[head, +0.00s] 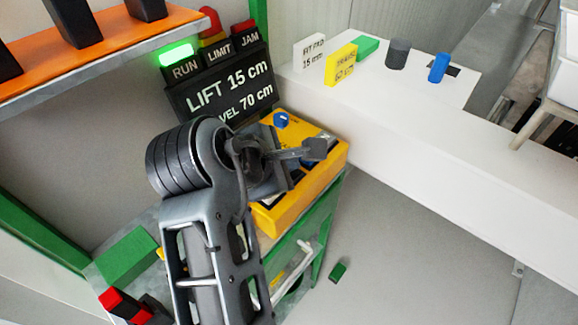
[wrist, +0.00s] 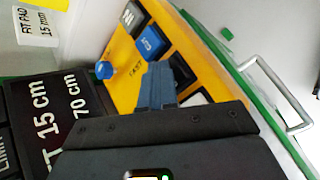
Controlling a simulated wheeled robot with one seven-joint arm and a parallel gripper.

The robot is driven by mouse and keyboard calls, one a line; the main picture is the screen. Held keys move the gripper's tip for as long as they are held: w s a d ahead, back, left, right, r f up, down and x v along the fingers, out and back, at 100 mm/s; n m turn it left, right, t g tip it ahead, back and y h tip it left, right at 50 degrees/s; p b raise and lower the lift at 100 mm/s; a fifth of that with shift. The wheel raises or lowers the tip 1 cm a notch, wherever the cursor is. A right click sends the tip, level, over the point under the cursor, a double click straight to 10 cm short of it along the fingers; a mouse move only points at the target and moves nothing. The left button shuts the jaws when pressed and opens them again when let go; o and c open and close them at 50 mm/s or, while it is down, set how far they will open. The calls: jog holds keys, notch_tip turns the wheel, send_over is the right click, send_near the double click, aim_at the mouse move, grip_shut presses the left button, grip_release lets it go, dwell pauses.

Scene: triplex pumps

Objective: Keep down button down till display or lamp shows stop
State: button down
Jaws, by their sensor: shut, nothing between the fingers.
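The yellow control box (head: 325,172) lies under my gripper (head: 314,149), which is shut and empty. In the wrist view my gripper (wrist: 158,72) points at the box's button row. A blue button (wrist: 152,43) with a white mark shows just beyond the fingertips, with dark buttons on either side (wrist: 130,16) (wrist: 182,68). I cannot tell which is the down button, or whether the fingertips press one. The display (head: 228,92) reads LIFT 15 cm and LEVEL 70 cm. The RUN lamp (head: 176,54) glows green; the LIMIT lamp (head: 211,38) and JAM lamp (head: 244,25) look unlit.
A blue knob (wrist: 105,70) stands on the box by the word FAST. A white ledge (head: 430,105) at right bears a white FIT PAD block (head: 309,53), a yellow block (head: 341,65) and cylinders. An orange shelf (head: 100,45) is upper left. A metal handle (wrist: 282,90) is beside the box.

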jog(key=shift+r+p, duration=0.85)
jog(key=shift+p, duration=0.2)
notch_tip(320, 180, up, 3)
jog(key=p, duration=0.3)
jog(key=shift+f, duration=0.1)
jog(key=shift+r, duration=1.1)
